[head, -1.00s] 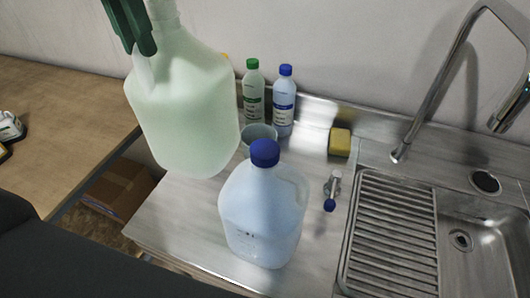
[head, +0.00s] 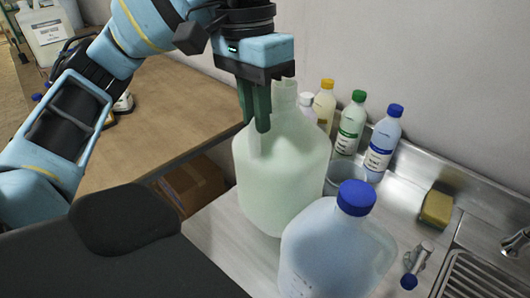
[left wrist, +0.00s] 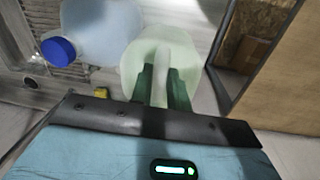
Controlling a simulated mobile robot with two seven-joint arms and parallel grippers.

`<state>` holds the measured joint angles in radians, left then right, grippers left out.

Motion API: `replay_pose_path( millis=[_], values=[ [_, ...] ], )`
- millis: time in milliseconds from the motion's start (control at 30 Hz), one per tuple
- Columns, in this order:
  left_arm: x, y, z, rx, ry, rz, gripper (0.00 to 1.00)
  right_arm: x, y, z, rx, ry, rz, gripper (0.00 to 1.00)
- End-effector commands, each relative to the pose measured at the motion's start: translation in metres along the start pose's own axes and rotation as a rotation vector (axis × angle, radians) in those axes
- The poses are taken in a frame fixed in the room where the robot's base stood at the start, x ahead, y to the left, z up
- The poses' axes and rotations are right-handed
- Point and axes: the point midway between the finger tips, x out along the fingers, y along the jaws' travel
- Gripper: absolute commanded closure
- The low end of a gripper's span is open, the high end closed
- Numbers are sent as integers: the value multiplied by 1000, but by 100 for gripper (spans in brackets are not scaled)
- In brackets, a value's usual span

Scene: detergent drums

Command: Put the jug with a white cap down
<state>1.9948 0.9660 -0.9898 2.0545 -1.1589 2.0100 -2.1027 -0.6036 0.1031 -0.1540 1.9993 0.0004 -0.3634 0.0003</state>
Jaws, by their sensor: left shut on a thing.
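The jug with a white cap (head: 280,180) is large and pale green, upright at the left end of the metal counter (head: 215,235). Its pale top shows beside my gripper in the head view. My left gripper (head: 258,125) comes from above and is shut on the jug near its handle. The jug also shows between the fingers in the left wrist view (left wrist: 160,52). I cannot tell whether its base touches the counter. A blue-capped jug (head: 335,250) stands in front of it to the right, hiding a little of its lower side. My right gripper is not in view.
Behind stand several bottles, including a green-capped one (head: 350,125) and a blue-capped one (head: 383,145), and a cup (head: 345,175). A yellow sponge (head: 436,208) and the sink drainer (head: 470,275) are at right. A wooden table (head: 165,100) and cardboard box (head: 190,185) are left.

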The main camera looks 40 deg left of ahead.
Motion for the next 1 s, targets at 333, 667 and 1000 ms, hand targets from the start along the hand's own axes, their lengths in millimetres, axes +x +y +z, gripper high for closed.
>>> replay_pose_path(
  millis=[333,667,1000],
  values=[
    [31,-3,0,-1,2,0,100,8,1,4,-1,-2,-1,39],
    [64,-7,0,0,-5,1,100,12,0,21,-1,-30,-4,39],
    [69,-7,0,0,3,0,100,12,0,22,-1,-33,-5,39]
  ],
)
